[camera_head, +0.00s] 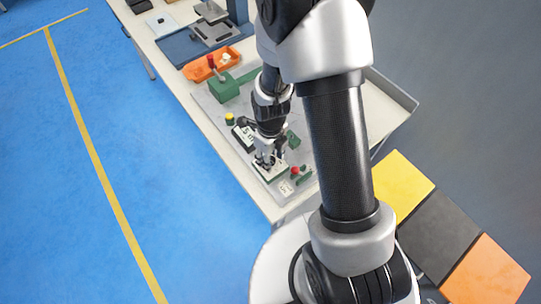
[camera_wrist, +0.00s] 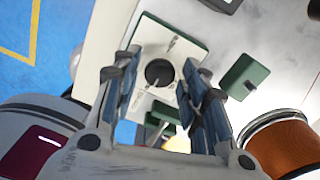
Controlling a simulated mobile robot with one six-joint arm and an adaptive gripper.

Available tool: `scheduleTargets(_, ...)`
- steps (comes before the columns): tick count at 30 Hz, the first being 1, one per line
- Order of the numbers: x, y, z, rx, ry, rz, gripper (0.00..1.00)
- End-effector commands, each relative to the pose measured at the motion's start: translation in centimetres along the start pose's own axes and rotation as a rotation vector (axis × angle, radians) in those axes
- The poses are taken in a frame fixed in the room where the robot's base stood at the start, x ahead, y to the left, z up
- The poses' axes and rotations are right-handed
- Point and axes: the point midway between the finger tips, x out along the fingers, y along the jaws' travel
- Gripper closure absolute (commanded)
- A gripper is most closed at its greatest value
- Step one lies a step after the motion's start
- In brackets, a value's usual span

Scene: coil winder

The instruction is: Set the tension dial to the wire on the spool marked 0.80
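The tension dial appears to be the round black knob (camera_wrist: 159,72) on a pale plate with a dark green edge in the wrist view. Marks around it are too small to read. My gripper (camera_wrist: 157,62) is open, with one finger on each side of the knob and a gap to it on both sides. In the head view, my gripper (camera_head: 268,160) is low over the pale-topped green box (camera_head: 268,173) near the table's front corner. A copper-coloured wire spool (camera_wrist: 285,146) is at the lower right of the wrist view; I see no readable 0.80 mark.
A green block (camera_wrist: 244,76) sits right of the dial plate. In the head view, a red button (camera_head: 295,170) is close to the box, with a yellow button (camera_head: 230,118) behind. An orange tray (camera_head: 207,68) is further back. Blue floor (camera_head: 130,130) left of the table is clear.

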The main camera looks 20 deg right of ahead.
Motion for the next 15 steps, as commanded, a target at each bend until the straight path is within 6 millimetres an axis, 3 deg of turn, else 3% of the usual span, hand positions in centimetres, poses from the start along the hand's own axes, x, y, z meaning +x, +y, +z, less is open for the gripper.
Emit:
scheduleTargets(11, 0.0, 0.0, 0.0, 0.0, 0.001, 0.001, 0.52)
scheduleTargets(15, -1.1, 0.0, 0.1, 0.0, -0.002, -0.001, 0.52)
